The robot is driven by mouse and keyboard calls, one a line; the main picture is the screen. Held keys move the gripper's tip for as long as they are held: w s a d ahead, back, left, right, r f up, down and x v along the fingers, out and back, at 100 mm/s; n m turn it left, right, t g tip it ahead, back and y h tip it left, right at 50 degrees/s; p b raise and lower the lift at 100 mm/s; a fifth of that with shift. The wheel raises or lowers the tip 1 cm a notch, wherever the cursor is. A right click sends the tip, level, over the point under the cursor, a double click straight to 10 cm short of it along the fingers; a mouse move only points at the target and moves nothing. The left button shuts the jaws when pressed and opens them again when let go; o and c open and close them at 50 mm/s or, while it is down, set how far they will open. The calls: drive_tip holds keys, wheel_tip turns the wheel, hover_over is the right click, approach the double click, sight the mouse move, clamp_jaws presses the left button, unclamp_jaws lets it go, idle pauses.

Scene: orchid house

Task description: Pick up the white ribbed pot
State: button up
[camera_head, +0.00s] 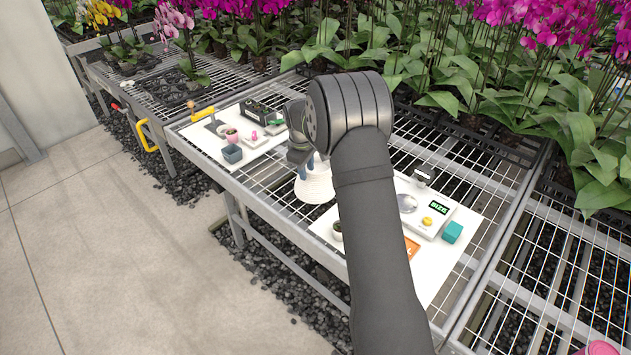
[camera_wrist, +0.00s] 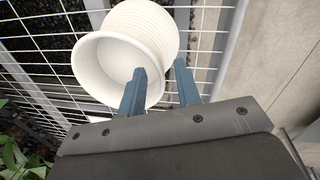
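The white ribbed pot (camera_head: 316,187) is at the bench's front edge, between the two white boards, below my gripper (camera_head: 306,170). In the wrist view the white ribbed pot (camera_wrist: 150,28) shows its open mouth toward the camera, with the ribbed side beyond. My gripper's two blue fingers (camera_wrist: 160,80) are apart. The left finger overlaps the mouth of the pot, and the right finger is just outside its rim, so the pot's near wall lies between them. A gap shows there; contact is not clear. My arm hides part of the area behind the pot in the head view.
The left white board (camera_head: 207,146) carries a pink pot (camera_head: 232,136), a grey-blue block (camera_head: 232,154) and tools. The right board (camera_head: 466,232) holds a scale (camera_head: 431,217), a teal block (camera_head: 452,232) and an orange card (camera_head: 411,248). Orchids fill the bench behind.

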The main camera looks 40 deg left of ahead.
drive_tip(key=shift+w+a+f, duration=0.1)
drive_tip(key=shift+w+f, duration=0.05)
drive_tip(key=shift+f, duration=0.65)
clamp_jaws()
drive_tip(key=shift+r, duration=0.1)
idle(0.7)
